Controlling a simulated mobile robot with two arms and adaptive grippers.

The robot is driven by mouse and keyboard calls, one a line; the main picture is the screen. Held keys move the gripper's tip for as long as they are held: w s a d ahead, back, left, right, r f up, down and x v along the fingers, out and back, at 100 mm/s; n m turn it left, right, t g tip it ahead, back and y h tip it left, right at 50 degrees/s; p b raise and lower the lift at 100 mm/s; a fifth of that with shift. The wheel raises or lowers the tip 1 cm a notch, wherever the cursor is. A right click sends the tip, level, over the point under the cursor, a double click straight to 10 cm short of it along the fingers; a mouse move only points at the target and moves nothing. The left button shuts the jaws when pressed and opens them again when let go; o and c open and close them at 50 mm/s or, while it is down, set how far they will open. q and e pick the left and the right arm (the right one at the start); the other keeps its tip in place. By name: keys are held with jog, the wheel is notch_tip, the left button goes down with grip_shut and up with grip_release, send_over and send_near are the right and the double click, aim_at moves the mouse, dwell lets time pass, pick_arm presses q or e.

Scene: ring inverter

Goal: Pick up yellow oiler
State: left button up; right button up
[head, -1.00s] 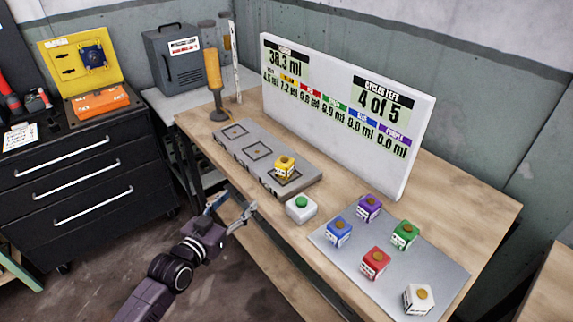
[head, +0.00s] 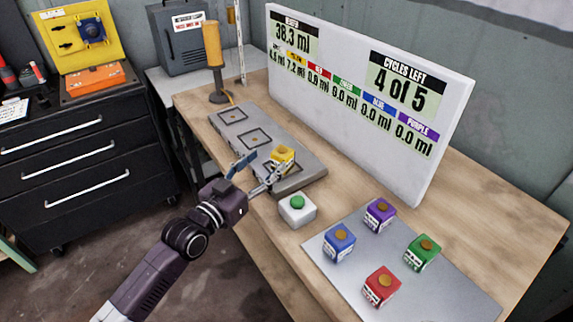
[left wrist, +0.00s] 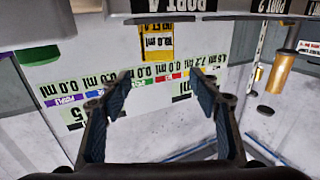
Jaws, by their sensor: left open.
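The yellow oiler (head: 283,158) is a small cube with a brown round top, standing on the right square of the grey block (head: 226,123). My left gripper (head: 260,170) is open beside the oiler's near left side, with one finger close to it. In the left wrist view, the picture is upside down. There the yellow oiler (left wrist: 158,43) lies beyond the gap between the open fingers (left wrist: 160,78), with nothing held. My right gripper is not in view.
A white box with a green button (head: 297,208) stands just right of the gripper. Blue (head: 339,245), purple (head: 380,214), green (head: 422,254) and red (head: 381,287) oilers stand on a grey mat (head: 425,292). A display board (head: 420,160) stands behind.

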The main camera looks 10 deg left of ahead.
aim_at(277, 156)
pick_arm(q)
jog(key=shift+w+f, duration=0.2)
jog(key=shift+f, duration=0.3)
jog(key=shift+w+d, duration=0.15)
jog(key=shift+w, duration=0.1)
jog(key=shift+x, duration=3.6)
jog(key=shift+s+d+f, duration=0.1)
jog(key=shift+d+f, duration=0.05)
jog(key=shift+f, duration=0.05)
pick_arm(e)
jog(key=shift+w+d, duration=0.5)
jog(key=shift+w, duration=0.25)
pick_arm(q)
jog(key=shift+c, duration=0.6)
jog(key=c, duration=1.2)
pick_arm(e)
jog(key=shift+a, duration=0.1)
pick_arm(q)
jog(key=shift+r, duration=0.1)
